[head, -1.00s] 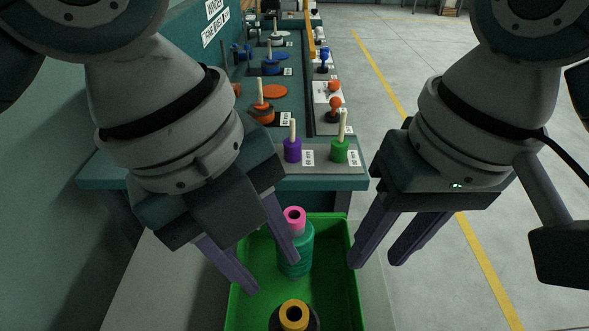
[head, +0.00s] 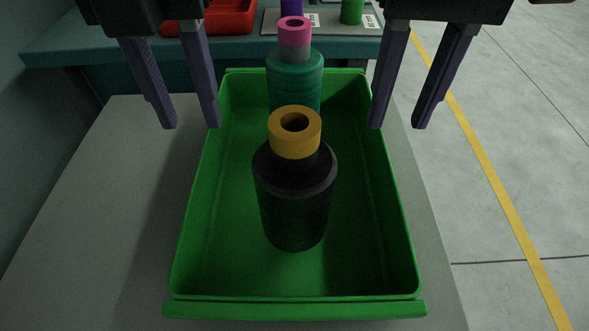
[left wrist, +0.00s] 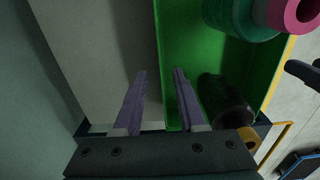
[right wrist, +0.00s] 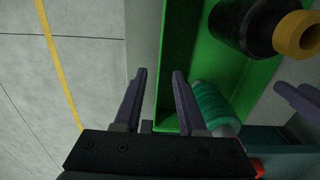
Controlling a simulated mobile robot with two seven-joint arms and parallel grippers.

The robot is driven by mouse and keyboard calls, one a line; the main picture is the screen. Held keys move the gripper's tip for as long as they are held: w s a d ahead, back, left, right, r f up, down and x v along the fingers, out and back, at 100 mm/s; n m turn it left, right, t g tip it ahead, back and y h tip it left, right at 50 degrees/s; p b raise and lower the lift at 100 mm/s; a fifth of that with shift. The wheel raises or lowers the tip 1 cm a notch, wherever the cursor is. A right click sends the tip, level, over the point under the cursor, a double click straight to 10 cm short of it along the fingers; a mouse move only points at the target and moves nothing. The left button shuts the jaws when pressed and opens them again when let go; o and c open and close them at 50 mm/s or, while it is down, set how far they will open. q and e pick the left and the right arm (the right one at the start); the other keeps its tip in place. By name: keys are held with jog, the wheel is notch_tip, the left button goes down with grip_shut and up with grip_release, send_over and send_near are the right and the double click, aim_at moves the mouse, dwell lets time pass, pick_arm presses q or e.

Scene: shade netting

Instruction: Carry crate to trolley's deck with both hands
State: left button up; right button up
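The green crate (head: 295,308) stands upright on a pale grey surface (head: 95,215), which I cannot identify as the trolley's deck. Inside are a black spool with a yellow top (head: 295,205) and a teal spool with a pink top (head: 295,80). My left gripper (head: 192,127) is open at the crate's left wall; in the left wrist view (left wrist: 159,71) its fingers lie either side of the wall line. My right gripper (head: 398,127) is open at the right wall, likewise in the right wrist view (right wrist: 159,72). I cannot tell whether either touches the wall.
A teal bench (head: 120,47) stands behind the crate, with a red tray (head: 228,20), a purple spool (head: 291,10) and a green spool (head: 352,12). A wall is close on the left. Open concrete floor with a yellow line (head: 480,180) lies on the right.

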aim_at(215, 186)
pick_arm(q)
notch_tip(215, 186, down, 10)
jog(key=shift+r, duration=0.15)
pick_arm(e)
notch_tip(215, 186, down, 10)
jog(key=shift+r, duration=0.15)
pick_arm(q)
grip_shut()
pick_arm(e)
grip_shut()
pick_arm(q)
jog(key=shift+r, duration=0.1)
pick_arm(e)
jog(key=shift+r, duration=0.1)
dwell(0.6)
